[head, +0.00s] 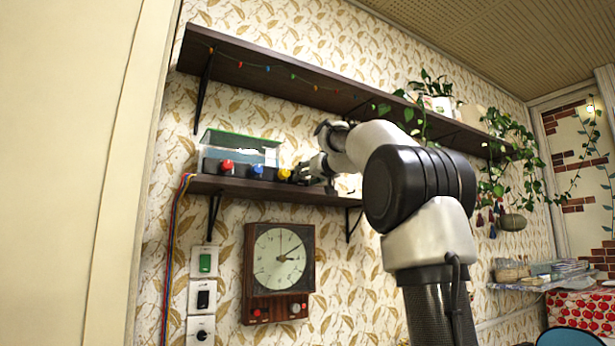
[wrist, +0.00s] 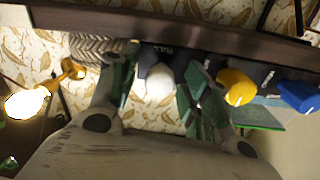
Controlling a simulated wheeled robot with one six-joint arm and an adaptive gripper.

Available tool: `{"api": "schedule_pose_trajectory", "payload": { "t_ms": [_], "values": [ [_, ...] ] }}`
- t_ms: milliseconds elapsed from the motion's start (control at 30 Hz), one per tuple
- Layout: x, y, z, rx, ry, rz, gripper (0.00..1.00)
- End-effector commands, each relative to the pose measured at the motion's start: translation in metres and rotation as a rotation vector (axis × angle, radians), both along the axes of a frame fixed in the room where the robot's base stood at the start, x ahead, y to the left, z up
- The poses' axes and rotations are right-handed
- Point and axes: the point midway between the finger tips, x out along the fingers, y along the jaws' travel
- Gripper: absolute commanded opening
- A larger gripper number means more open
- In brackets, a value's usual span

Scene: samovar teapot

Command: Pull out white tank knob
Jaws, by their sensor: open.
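The white tank knob (wrist: 159,86) shows in the wrist view below a dark plate marked "PULL". My gripper (wrist: 160,72) is open, with one green-padded finger on each side of the white knob. I cannot tell whether either finger touches it. The tank (head: 240,147), clear with a green top edge, stands behind the knobs on the lower shelf.
A yellow knob (wrist: 236,87) is close beside the right finger in the wrist view, with a blue knob (wrist: 298,96) beyond. A red knob (head: 227,167) is farthest left in the head view. The lower shelf (head: 262,190) runs under the knobs; the upper shelf (head: 300,87) is above my arm.

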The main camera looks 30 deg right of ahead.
Motion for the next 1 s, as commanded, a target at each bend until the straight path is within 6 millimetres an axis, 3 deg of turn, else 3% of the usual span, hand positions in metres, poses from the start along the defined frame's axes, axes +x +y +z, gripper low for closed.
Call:
{"api": "schedule_pose_trajectory", "payload": {
  "t_ms": [67, 333, 533, 767, 967, 1000],
  "values": [
    [0.000, 0.000, 0.000, 0.000, 0.000, 0.000, 0.48],
    [0.000, 0.000, 0.000, 0.000, 0.000, 0.000, 0.00],
    [-0.003, 0.000, 0.000, 0.000, 0.000, 0.000, 0.00],
    [-0.029, -0.002, 0.000, 0.000, 0.000, -0.002, 0.00],
    [-0.029, -0.001, -0.001, 0.000, 0.003, -0.001, 0.00],
    [-0.029, -0.001, -0.001, 0.000, 0.003, -0.001, 0.26]
  ]
}}
